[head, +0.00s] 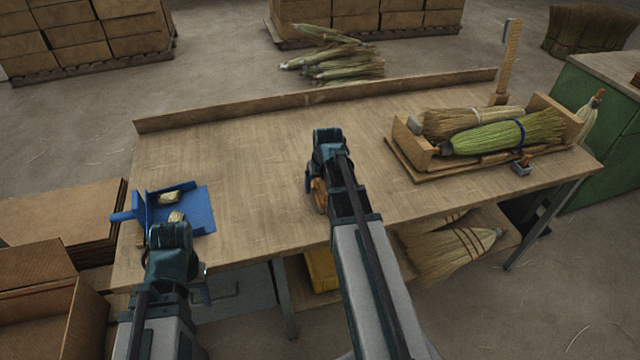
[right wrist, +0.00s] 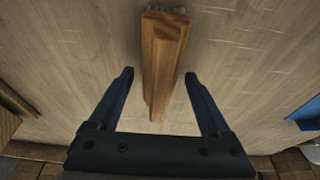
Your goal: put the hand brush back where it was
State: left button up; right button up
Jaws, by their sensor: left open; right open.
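The hand brush, a brown wooden piece (head: 319,194), is on the table beside my right gripper and partly hidden by it in the head view. In the right wrist view the brush (right wrist: 165,55) shows as a long wooden block, its near end between the two fingers. My right gripper (right wrist: 160,95) is open, with a gap on each side of the wood; in the head view it (head: 322,182) is over the table's middle. Bristles are not clearly visible. My left gripper (head: 175,250) is open and empty near the front left table edge, by the blue dustpan (head: 200,203).
Small tan pieces (head: 170,197) lie on and by the dustpan. A wooden cradle (head: 408,152) at the right holds a green broom (head: 505,135) and a tan broom head (head: 460,121). The table between brush and cradle is clear.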

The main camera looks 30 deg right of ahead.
jog(key=p+v, duration=0.8)
jog(key=v, duration=0.1)
jog(key=shift+s+r, duration=0.1)
jog(key=shift+r, duration=0.3)
pick_arm(q)
notch_tip(320, 180, up, 9)
jog(key=shift+r, duration=0.2)
pick_arm(e)
jog(key=shift+f, duration=0.1)
jog(key=s+a+n+g, duration=0.1)
jog(key=s+a, duration=0.3)
jog(key=a, duration=0.6)
jog(key=s+a+n+g, duration=0.1)
jog(key=s+a+n, duration=0.2)
jog(key=a, duration=0.7)
jog(key=s+a+n+g, duration=0.1)
jog(key=s+a+n, duration=0.1)
jog(key=s+a, duration=0.5)
jog(key=a, duration=0.3)
jog(key=shift+s+f+g+h, duration=0.2)
jog(key=shift+f+g+h, duration=0.1)
jog(key=shift+f, duration=0.05)
pick_arm(q)
jog(key=shift+c, duration=0.4)
